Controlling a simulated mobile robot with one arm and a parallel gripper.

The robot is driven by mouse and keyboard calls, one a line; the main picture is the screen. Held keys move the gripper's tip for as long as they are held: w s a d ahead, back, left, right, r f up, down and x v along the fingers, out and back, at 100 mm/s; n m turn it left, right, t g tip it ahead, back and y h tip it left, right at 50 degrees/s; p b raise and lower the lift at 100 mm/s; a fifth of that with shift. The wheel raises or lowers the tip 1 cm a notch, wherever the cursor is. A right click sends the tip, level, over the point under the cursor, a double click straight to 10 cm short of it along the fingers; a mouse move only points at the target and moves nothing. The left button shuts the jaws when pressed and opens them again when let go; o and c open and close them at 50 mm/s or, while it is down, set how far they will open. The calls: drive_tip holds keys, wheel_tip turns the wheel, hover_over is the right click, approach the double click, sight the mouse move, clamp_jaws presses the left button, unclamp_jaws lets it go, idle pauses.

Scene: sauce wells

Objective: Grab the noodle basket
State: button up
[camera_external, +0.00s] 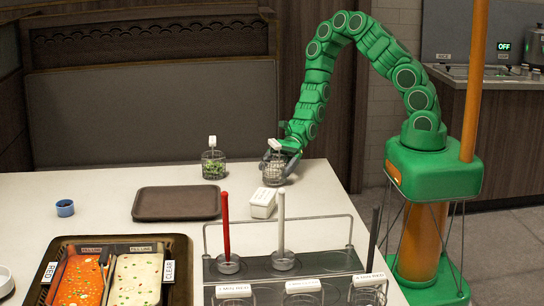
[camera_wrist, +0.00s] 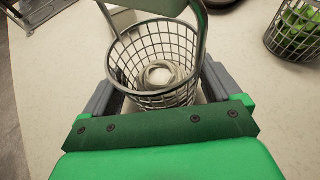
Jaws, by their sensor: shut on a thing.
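The noodle basket (camera_external: 273,171) is a round wire basket with a white tag on its handle. It stands upright near the far right edge of the white table. My gripper (camera_external: 287,158) is at the basket's right side in the external view. In the wrist view my gripper (camera_wrist: 158,90) has its grey fingers on both sides of the basket and is shut on it. Its fingertips are partly hidden.
A second wire basket with greens (camera_external: 213,167) stands to the left; it also shows in the wrist view (camera_wrist: 290,38). A brown tray (camera_external: 177,203), a white box (camera_external: 263,203) and a blue cup (camera_external: 65,208) are nearby. Red and clear soup wells and a ladle rack fill the front.

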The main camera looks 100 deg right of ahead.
drive_tip(key=shift+r, duration=4.5)
